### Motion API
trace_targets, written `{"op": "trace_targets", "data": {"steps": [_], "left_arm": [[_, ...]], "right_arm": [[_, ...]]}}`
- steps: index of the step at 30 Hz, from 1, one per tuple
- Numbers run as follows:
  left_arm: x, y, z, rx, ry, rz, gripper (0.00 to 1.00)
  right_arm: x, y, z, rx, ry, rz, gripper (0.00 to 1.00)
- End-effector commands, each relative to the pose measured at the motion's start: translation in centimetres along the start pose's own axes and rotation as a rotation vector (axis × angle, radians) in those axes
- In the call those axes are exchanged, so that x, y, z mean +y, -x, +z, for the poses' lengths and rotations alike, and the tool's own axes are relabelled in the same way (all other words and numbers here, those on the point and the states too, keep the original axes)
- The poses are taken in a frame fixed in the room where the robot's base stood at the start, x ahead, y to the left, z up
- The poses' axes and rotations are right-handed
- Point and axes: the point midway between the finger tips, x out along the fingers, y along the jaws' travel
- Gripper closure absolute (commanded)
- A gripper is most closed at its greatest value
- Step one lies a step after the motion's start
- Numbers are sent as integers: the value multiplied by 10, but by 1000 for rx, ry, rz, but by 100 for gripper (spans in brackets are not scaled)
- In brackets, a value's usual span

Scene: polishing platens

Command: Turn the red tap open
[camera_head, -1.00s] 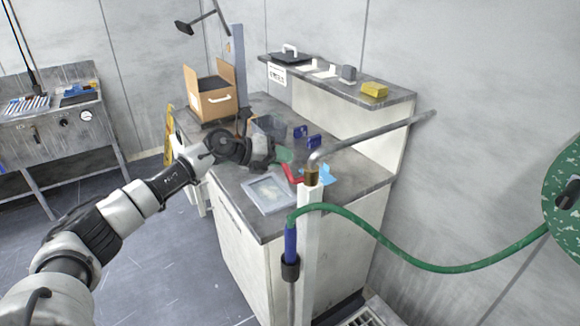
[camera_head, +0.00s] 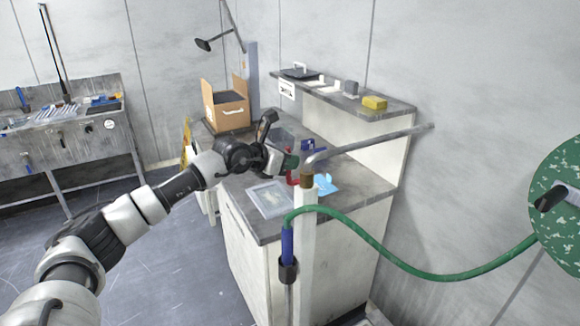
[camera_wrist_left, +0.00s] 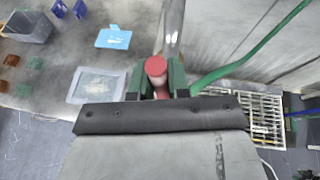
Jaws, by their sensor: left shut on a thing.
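The red tap (camera_head: 292,179) is on the upright pipe at the counter's front corner, mostly hidden by my gripper and the pipe in the head view. In the left wrist view its round red end (camera_wrist_left: 156,66) sits between the green fingers. My left gripper (camera_head: 291,163) reaches in from the left at the tap. It also shows in the left wrist view (camera_wrist_left: 162,82), shut on the red tap. A grey bent spout (camera_head: 370,144) extends from the pipe's top to the right. My right gripper is not in view.
A green hose (camera_head: 400,260) runs from the pipe to a green reel (camera_head: 555,160) at right. On the counter lie a clear-topped tray (camera_head: 268,198), a blue cloth (camera_head: 325,184) and a cardboard box (camera_head: 228,112). A raised shelf (camera_head: 375,100) stands behind.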

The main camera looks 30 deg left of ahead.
Motion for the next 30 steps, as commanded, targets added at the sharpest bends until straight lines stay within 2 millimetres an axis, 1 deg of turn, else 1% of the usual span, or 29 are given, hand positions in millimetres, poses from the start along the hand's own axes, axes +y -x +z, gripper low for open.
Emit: {"op": "trace_targets", "data": {"steps": [1,6,21,22,24,26,27,30], "left_arm": [[0,-1,-2,-2,-17,6,100],[2,-1,-2,-9,-55,21,100],[2,-1,-1,-12,-72,27,100],[2,-1,-1,-12,-72,27,80],[2,-1,-1,-12,-71,27,70],[2,-1,-1,-12,-70,27,60],[2,-1,-1,-13,-70,27,58],[2,-1,0,-13,-69,27,58]], "right_arm": [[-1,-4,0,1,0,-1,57],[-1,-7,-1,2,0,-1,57],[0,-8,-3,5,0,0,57],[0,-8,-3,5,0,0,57],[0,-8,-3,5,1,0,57],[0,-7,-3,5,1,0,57],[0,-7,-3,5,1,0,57],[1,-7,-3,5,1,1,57]]}}
